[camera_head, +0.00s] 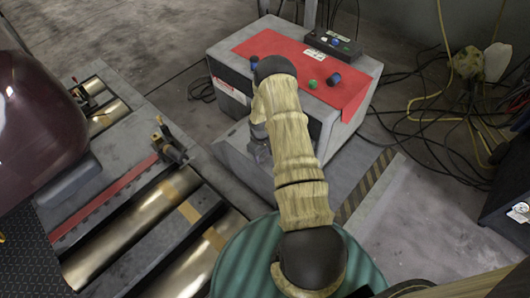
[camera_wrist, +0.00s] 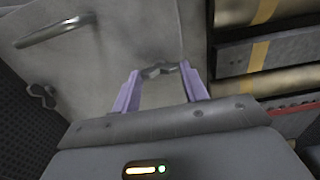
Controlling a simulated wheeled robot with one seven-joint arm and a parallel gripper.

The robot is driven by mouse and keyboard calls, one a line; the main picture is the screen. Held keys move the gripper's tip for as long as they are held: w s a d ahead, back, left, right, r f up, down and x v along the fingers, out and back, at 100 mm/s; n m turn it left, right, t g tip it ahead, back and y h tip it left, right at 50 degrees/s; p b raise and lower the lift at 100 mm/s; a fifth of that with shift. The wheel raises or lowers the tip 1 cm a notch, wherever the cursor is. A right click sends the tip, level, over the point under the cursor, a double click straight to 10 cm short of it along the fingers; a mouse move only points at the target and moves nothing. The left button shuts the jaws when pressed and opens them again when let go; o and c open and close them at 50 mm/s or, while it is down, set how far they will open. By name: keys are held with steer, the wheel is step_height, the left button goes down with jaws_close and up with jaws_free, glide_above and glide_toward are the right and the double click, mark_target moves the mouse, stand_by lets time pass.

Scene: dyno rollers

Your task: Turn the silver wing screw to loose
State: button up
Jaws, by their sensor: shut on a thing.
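The silver wing screw (camera_wrist: 157,70) sits on a grey metal panel in the wrist view. My gripper (camera_wrist: 160,75) has its two pale purple fingers on either side of the screw's wings, shut on it. The screw lies between the fingertips, close to the panel. In the head view my arm comes down over the front of the grey cabinet (camera_head: 225,55), and the screw and fingertips are hidden there.
A second wing screw (camera_wrist: 42,95) and a bar handle (camera_wrist: 53,31) are on the same panel, to the left. The dyno rollers (camera_head: 110,235) lie left in the head view, beside a dark red car body (camera_head: 35,120). Cables (camera_head: 440,110) clutter the floor at right.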

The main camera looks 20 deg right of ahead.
mark_target(263, 159)
steer(key=o, duration=0.9)
steer(key=shift+s+d, duration=0.25)
steer(key=shift+s, duration=0.05)
steer(key=shift+o, duration=0.4)
steer(key=shift+w+a, duration=0.15)
step_height(263, 159, up, 18)
steer(key=p, duration=0.4)
steer(key=shift+f, duration=0.2)
